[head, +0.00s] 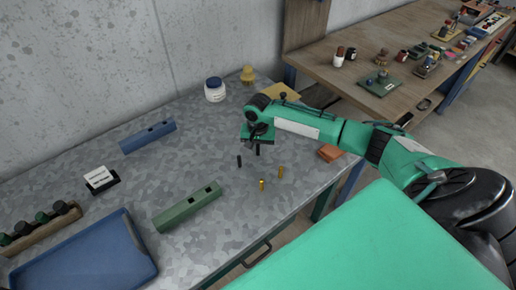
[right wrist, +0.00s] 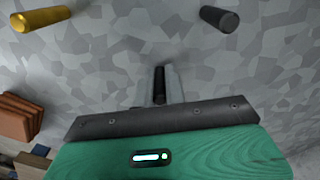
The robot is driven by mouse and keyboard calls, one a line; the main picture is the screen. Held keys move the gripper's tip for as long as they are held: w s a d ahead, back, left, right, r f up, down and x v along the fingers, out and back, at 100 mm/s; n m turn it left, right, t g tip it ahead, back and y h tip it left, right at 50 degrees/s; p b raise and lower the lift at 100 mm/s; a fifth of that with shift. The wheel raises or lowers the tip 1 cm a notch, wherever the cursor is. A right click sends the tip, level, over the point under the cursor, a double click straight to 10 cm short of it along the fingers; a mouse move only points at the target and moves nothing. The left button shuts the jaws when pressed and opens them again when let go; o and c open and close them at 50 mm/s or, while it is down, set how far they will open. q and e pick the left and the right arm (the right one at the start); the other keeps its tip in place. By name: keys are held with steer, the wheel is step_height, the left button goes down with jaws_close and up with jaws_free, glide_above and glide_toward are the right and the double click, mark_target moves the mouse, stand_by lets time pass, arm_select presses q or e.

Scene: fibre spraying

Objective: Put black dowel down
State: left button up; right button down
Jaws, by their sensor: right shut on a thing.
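My right gripper (head: 258,145) is over the middle of the metal table and shut on a black dowel (head: 258,152). In the right wrist view the held dowel (right wrist: 159,80) shows upright between the fingers (right wrist: 160,88); I cannot tell whether its lower end touches the table. A second black dowel (head: 239,161) stands on the table just left of the gripper; it also shows in the right wrist view (right wrist: 220,19). Two gold dowels stand nearer, one at the front (head: 262,185) and one to its right (head: 281,172). My left gripper is out of view.
A green block with holes (head: 188,207) and a blue one (head: 148,137) lie to the left. A blue tray (head: 85,255) is front left. A white jar with blue lid (head: 215,90) stands at the back. Orange-brown blocks (head: 330,153) lie at the right edge.

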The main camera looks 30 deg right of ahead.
steer(key=c, duration=1.5)
jaws_free()
steer(key=shift+f, duration=0.1)
steer(key=shift+o, duration=0.2)
step_height(320, 180, up, 12)
steer(key=shift+r+b, duration=0.15)
steer(key=shift+b, duration=0.9)
